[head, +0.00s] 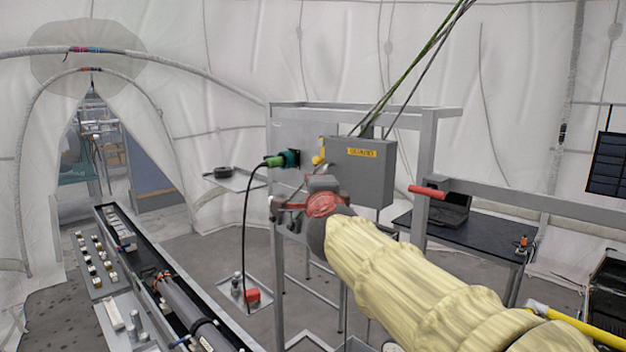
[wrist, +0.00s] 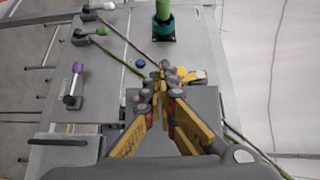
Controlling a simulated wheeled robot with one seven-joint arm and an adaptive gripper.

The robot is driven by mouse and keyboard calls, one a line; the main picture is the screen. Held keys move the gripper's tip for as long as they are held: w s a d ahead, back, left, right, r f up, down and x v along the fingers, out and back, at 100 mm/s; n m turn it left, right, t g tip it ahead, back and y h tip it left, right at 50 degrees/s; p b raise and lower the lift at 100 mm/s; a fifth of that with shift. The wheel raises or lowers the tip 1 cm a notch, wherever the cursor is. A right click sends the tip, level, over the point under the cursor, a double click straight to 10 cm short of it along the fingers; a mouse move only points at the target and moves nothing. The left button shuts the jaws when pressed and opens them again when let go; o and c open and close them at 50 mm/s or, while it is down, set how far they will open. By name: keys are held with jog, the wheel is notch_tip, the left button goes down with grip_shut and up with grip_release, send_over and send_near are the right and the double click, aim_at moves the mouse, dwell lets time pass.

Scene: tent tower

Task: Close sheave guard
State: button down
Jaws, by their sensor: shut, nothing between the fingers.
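A grey box with a yellow label (head: 362,170), likely the sheave guard, sits on the upright grey panel (head: 290,130). Ropes run up from behind it. The label is too small to read, and I cannot tell how far the guard stands open. A yellow piece (head: 318,158) is at its left edge; it also shows in the wrist view (wrist: 192,75), just right of my fingertips. My gripper (head: 280,208) is in front of the panel, below and left of the box. In the wrist view, my gripper (wrist: 160,80) is shut and empty; contact with the yellow piece is unclear.
A green plug (head: 283,159) with a black cable is on the panel. Knobbed levers (wrist: 75,80) and a blue button (wrist: 140,63) stand on the panel in the wrist view. A black table (head: 470,230) stands behind.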

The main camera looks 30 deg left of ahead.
jog(key=shift+w+a+p, duration=0.15)
jog(key=shift+w+p, duration=0.1)
jog(key=shift+w, duration=0.4)
jog(key=shift+w+a+p, duration=0.15)
jog(key=shift+w+p, duration=0.1)
jog(key=shift+w, duration=0.5)
